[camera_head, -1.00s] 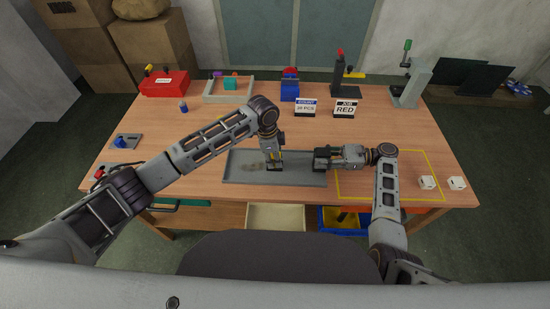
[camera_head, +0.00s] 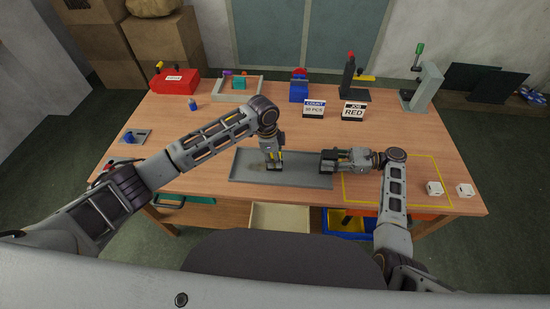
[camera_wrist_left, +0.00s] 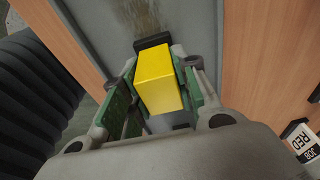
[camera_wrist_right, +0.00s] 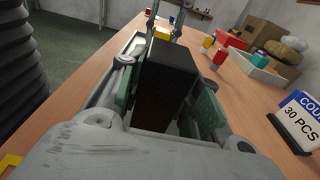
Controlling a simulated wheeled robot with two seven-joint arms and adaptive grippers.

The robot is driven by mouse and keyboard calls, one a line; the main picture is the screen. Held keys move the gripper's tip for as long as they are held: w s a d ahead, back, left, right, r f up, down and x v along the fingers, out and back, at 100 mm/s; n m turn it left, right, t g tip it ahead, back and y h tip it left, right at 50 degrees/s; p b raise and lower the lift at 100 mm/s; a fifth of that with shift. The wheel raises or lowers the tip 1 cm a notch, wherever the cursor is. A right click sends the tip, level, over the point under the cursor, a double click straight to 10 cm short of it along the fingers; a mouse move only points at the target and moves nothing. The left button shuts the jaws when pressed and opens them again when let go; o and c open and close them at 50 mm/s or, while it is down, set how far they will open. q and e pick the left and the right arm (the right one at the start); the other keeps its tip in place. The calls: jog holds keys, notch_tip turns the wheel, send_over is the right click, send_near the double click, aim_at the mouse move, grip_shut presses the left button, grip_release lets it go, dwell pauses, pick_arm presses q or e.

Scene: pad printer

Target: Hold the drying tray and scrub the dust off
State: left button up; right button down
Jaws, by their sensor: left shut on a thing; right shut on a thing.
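The grey drying tray (camera_head: 305,181) lies flat near the table's front edge. A brownish dust patch (camera_wrist_left: 138,14) shows on its floor in the left wrist view. My left gripper (camera_head: 274,157) is shut on a yellow-handled brush (camera_wrist_left: 160,78) with a dark foot. The brush is low over the tray's floor, left of its middle; I cannot tell if it touches. My right gripper (camera_head: 336,160) is shut on a black block (camera_wrist_right: 165,80) at the tray's right end. Its jaws hide how the block joins the tray.
White cubes (camera_head: 434,188) sit at the right, by a yellow outlined area. The COUNT sign (camera_head: 314,109) and JOB RED sign (camera_head: 353,111) stand behind the tray. A red box (camera_head: 174,80) and a sorting tray (camera_head: 259,93) are at the back left.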

pick_arm(q)
jog(key=shift+a+f, duration=0.15)
jog(key=shift+a, duration=0.1)
jog(key=shift+a, duration=1.05)
jog(key=shift+a, duration=0.15)
jog(key=shift+a, duration=1)
jog(key=shift+a, duration=0.2)
jog(key=shift+a, duration=1)
jog(key=shift+a, duration=0.1)
jog(key=shift+a, duration=1.1)
